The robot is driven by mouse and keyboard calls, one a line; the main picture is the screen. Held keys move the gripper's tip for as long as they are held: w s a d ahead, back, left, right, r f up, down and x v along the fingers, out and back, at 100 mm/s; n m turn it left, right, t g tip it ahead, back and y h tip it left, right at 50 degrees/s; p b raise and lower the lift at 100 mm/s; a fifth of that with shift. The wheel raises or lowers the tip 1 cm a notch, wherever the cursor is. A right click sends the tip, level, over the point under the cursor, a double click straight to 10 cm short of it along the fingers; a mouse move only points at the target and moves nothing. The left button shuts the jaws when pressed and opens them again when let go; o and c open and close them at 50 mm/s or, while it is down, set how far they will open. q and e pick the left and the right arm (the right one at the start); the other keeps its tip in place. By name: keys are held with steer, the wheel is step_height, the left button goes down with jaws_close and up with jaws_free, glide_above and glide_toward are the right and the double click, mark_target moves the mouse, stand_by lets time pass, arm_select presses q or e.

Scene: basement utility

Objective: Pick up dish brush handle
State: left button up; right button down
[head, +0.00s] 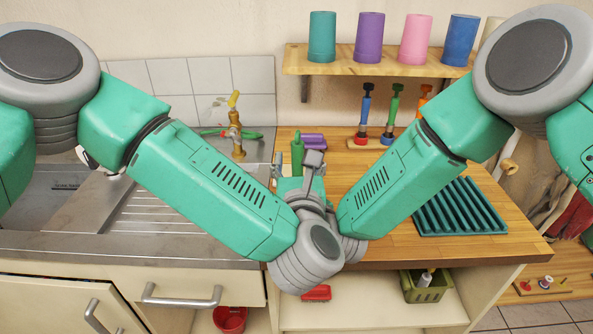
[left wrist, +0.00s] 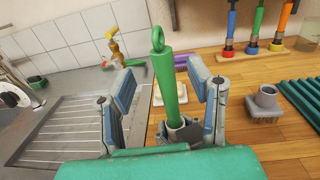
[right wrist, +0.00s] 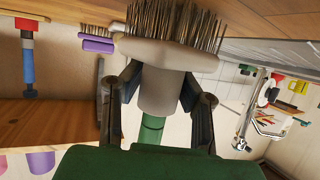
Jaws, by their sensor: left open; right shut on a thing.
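The green dish brush handle (left wrist: 168,80), with a ring at its top, stands nearly upright between the fingers of my left gripper (left wrist: 163,78), which is open. In the head view the handle (head: 297,152) shows between the left gripper's fingers (head: 296,164). The handle's lower end goes down into a grey part low in the left wrist view. In the right wrist view my right gripper (right wrist: 158,90) is shut on the collar of a grey brush head (right wrist: 172,52) with wiry bristles. A green shaft (right wrist: 152,130) shows behind that collar. The right gripper is hidden in the head view.
A loose grey brush head (left wrist: 265,100) and a purple brush (right wrist: 97,44) lie on the wooden counter. A ribbed green rack (head: 460,207) is at right. A rack of coloured tools (head: 392,120) stands behind. The sink and brass tap (head: 236,135) are left.

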mark_target(296, 150)
arm_select(q)
steer(key=shift+w+a, duration=0.15)
steer(key=shift+w, duration=2.6)
jaws_close()
